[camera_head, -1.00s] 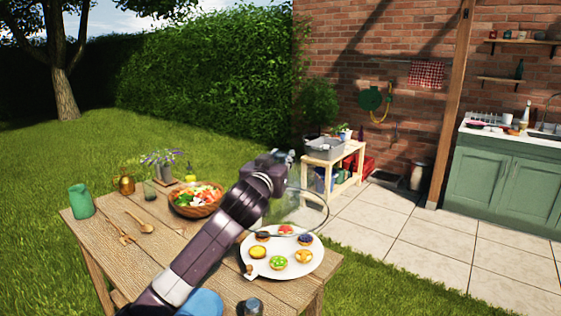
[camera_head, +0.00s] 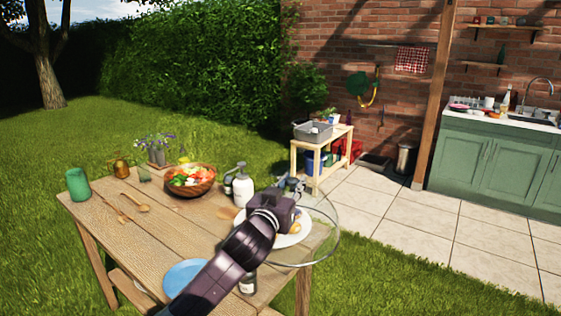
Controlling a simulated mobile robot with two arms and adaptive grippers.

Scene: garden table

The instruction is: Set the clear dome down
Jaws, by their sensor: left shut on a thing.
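The clear dome (camera_head: 328,232) is a see-through cover with a thin rim, seen at the right end of the table. My left gripper (camera_head: 291,184) is shut on the dome, at its top as far as I can see; my arm hides part of the grip. The dome looms over the right part of the white plate (camera_head: 300,238) and reaches past the table's right edge in the picture. Whether its rim touches anything, I cannot tell. My arm covers most of the plate; a tart (camera_head: 294,227) shows on it. My right gripper is not in view.
On the wooden table (camera_head: 150,245) stand a salad bowl (camera_head: 190,181), a white pump bottle (camera_head: 243,190), a green cup (camera_head: 77,184) and wooden spoons (camera_head: 135,203). A blue plate (camera_head: 185,275) lies at the front beside my arm. The table's left front is clear.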

